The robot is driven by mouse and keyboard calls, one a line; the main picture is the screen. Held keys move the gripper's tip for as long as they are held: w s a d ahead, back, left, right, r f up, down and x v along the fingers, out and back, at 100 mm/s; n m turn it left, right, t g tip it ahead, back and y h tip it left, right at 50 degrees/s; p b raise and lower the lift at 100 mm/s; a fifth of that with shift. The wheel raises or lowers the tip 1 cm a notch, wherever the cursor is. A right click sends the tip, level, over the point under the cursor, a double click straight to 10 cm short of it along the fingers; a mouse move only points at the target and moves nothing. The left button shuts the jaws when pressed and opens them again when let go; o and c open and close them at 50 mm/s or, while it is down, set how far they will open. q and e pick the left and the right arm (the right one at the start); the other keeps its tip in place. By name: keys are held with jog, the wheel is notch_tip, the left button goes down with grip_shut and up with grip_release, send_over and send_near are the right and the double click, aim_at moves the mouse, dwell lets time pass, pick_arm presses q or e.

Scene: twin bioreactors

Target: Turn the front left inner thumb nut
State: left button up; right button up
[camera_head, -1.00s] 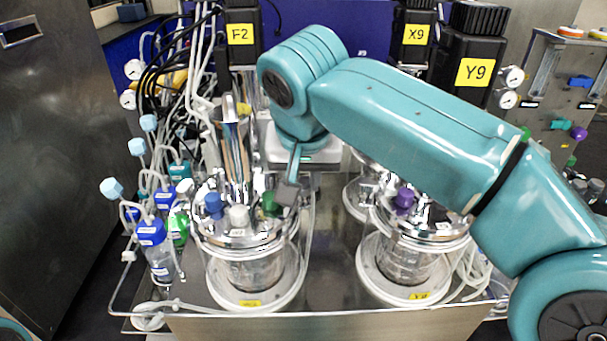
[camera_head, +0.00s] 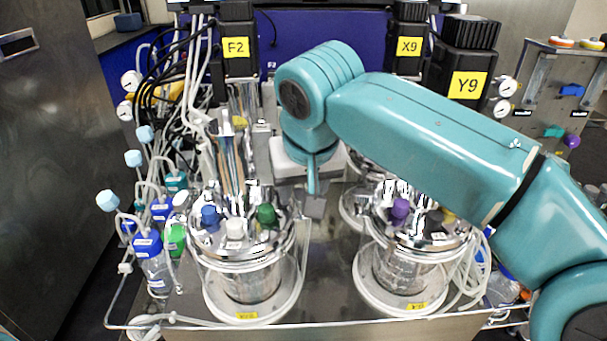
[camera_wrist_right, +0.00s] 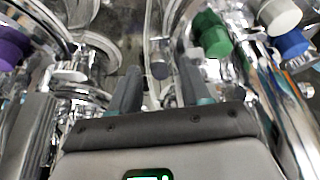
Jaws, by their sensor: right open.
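The front left vessel (camera_head: 247,262) has a shiny metal lid with a blue cap (camera_head: 210,217), a white cap (camera_head: 235,228) and a green cap (camera_head: 266,214). I cannot tell which small part on this lid is the inner thumb nut. My right gripper (camera_head: 314,204) is right of the green cap, apart from it, pointing down in the gap between the two front vessels. In the right wrist view its two fingers (camera_wrist_right: 158,88) are spread. The green cap (camera_wrist_right: 212,35) is just right of them. A small grey knob (camera_wrist_right: 159,69) shows between the fingers; I cannot tell its depth. My left gripper is out of view.
The front right vessel (camera_head: 397,277) with a purple cap (camera_head: 399,209) stands right of the gripper. Metal tubes and cables rise behind the left vessel. Small bottles (camera_head: 155,263) stand at the left. The metal tray (camera_head: 328,280) is bare between the vessels.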

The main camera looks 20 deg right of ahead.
jog(key=p+v, duration=0.3)
jog(key=v, duration=1.3)
jog(key=shift+s, duration=0.15)
jog(key=shift+s, duration=0.1)
